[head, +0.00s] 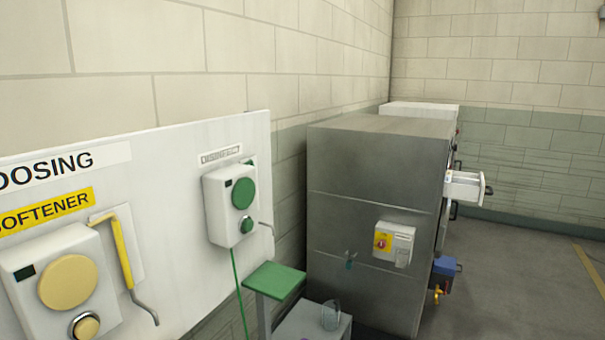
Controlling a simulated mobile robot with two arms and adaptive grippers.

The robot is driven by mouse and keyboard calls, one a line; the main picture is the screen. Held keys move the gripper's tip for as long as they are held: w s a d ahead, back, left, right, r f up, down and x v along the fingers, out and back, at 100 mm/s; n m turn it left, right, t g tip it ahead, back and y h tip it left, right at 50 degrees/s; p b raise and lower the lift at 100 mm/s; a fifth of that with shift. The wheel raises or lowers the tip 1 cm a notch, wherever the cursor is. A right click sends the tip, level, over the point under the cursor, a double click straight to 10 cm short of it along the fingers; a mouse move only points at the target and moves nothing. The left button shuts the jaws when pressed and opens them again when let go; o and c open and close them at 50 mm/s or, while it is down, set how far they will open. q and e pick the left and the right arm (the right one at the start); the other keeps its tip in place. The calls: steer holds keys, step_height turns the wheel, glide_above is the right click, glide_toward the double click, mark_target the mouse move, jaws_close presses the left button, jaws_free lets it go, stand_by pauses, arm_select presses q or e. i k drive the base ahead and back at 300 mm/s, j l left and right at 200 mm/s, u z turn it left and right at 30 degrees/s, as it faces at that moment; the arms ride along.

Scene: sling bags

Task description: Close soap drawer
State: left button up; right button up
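A white drawer (464,186) sticks out from the front of a large grey metal machine (375,165), at its right side in the head view. It stands open, with its front panel (484,189) well clear of the machine face. I cannot tell what is inside it. The machine's front is seen only at a steep angle, so most of it is hidden. Neither of my grippers shows in the head view.
A white dosing board (150,150) with dispensers fills the left. A green shelf (274,279) and a grey stand (305,322) holding a glass (331,315) are before the machine. A blue box (445,269) juts out below the drawer. The floor (510,280) at right is clear.

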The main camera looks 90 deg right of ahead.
mark_target(459, 185)
steer(key=z, duration=0.45)
steer(key=k+l+z, duration=0.1)
steer(key=z, duration=0.75)
steer(key=l+z, duration=0.15)
steer(key=z, duration=0.3)
steer(key=k+l+z, duration=0.1)
steer(key=z, duration=0.3)
steer(key=l+z, duration=0.75)
steer(key=i+l+z, duration=0.15)
steer(key=l+z, duration=0.2)
steer(key=l, duration=0.15)
steer(key=i+l, duration=0.1)
steer(key=l, duration=0.3)
steer(key=i+l, duration=0.1)
steer(key=l, duration=0.25)
steer(key=i+l+u, duration=0.1)
steer(key=u, duration=0.3)
steer(key=i+l+u, duration=0.2)
steer(key=u, duration=0.25)
steer(key=i+l, duration=0.05)
steer(key=i, duration=0.05)
